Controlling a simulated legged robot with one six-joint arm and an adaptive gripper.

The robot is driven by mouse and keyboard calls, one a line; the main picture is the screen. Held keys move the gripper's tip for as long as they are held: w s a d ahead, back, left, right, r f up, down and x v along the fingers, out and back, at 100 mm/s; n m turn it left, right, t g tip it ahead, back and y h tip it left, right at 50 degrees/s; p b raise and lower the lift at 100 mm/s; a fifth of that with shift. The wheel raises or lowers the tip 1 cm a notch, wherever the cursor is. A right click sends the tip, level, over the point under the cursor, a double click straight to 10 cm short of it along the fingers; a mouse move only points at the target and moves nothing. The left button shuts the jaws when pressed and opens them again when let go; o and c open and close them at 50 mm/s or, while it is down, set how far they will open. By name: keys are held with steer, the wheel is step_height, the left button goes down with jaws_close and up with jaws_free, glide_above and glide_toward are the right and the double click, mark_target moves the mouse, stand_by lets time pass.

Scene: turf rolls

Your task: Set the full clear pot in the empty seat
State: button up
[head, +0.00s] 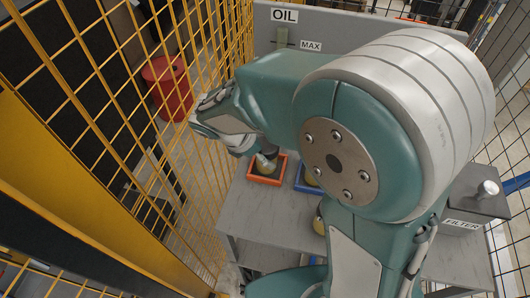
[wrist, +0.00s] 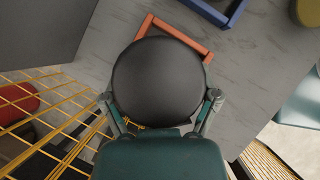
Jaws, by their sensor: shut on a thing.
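My gripper (wrist: 159,98) is shut around a pot with a round black lid (wrist: 155,75); one finger lies on each side. In the head view this pot (head: 264,166) has a pale, clear-looking wall with yellowish content. It is at the orange square seat (head: 250,177), within its outline as seen from there. I cannot tell whether its base touches the seat floor. The orange seat's rim also shows beyond the lid in the wrist view (wrist: 180,36). My gripper in the head view (head: 262,151) is partly hidden by my arm.
Another yellowish pot (head: 318,224) is nearer the front. A yellow mesh fence (head: 205,185) runs close on the left. A grey OIL panel (head: 345,30) stands behind.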

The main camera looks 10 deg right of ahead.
steer(key=shift+d+f, duration=0.2)
steer(key=o, duration=1.1)
steer(key=shift+f, duration=0.1)
steer(key=shift+o, duration=0.2)
steer(key=shift+a, duration=0.1)
steer(key=v, duration=1.2)
steer(key=s+d+r+m+t+y, duration=0.2)
steer(key=s+d+m, duration=0.3)
steer(key=d+m, duration=0.3)
steer(key=s+d+r+m+t+y, duration=0.2)
steer(key=s+d+m+y, duration=0.2)
steer(key=d+m, duration=0.5)
steer(key=s+m, duration=0.2)
steer(key=m, duration=0.1)
steer(key=shift+s+d+m, duration=0.15)
steer(key=shift+s+m, duration=0.05)
steer(key=shift+m, duration=0.1)
